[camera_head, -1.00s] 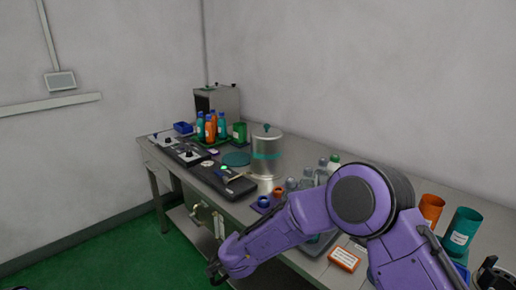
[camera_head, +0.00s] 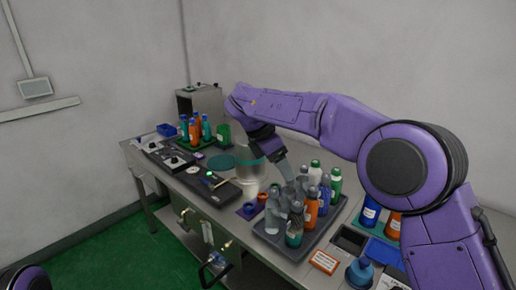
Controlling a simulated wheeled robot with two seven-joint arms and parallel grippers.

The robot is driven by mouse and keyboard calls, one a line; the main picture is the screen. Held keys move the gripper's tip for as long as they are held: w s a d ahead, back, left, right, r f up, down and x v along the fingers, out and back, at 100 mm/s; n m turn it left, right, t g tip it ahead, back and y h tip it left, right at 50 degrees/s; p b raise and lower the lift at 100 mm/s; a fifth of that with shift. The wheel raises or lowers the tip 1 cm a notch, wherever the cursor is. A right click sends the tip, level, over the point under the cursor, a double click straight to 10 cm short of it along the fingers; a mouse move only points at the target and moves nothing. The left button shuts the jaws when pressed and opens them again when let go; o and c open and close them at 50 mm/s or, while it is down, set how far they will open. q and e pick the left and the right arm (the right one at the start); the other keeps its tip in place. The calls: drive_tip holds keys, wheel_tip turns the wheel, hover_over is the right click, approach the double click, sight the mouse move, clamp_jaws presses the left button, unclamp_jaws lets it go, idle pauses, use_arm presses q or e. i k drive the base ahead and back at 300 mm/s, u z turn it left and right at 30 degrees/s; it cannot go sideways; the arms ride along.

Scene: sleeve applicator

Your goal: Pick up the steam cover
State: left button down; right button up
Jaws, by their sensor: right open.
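The steam cover (camera_head: 247,168) appears to be the clear cylinder with a teal band, standing upright toward the back of the bench. My right forearm and gripper hide its top and part of its right side. My right gripper (camera_head: 270,146) is open, pointing down beside or in front of the cover's upper right side. I cannot tell whether it touches the cover. My left gripper is out of view.
A grey tray (camera_head: 272,240) crowded with bottles stands in front of and right of the cover. A teal disc (camera_head: 221,161) and a dark panel (camera_head: 207,187) lie to its left. A green tray with bottles and a grey box (camera_head: 205,101) are farther back.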

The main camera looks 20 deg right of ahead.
sight(247, 169)
drive_tip(key=i, duration=1.45)
drive_tip(key=u, duration=0.05)
